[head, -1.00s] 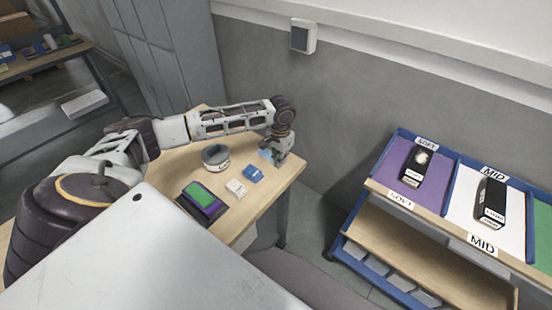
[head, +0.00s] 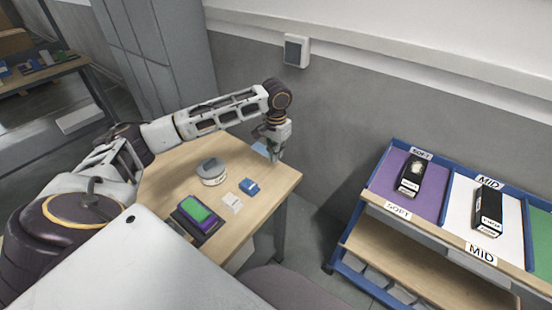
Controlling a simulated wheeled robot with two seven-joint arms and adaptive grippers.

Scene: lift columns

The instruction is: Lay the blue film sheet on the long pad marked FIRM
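A small light-blue sheet (head: 261,148), which looks like the blue film, shows at the far right part of the wooden table, just left of my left gripper (head: 276,157). The gripper points down close beside it and partly overlaps it in view. Its fingers are too small to tell whether they are open, shut or touching the sheet. On the blue-edged cart at the right, a green pad (head: 541,236) is cut off by the picture edge; no FIRM mark is visible. My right gripper is not in view.
The wooden table (head: 165,180) also holds a round grey-and-white container (head: 212,171), a blue box (head: 249,187), a white packet (head: 232,203) and a dark tray with a green top (head: 197,213). The cart's purple SOFT pad (head: 387,181) and white MID pad (head: 462,204) each carry a black block.

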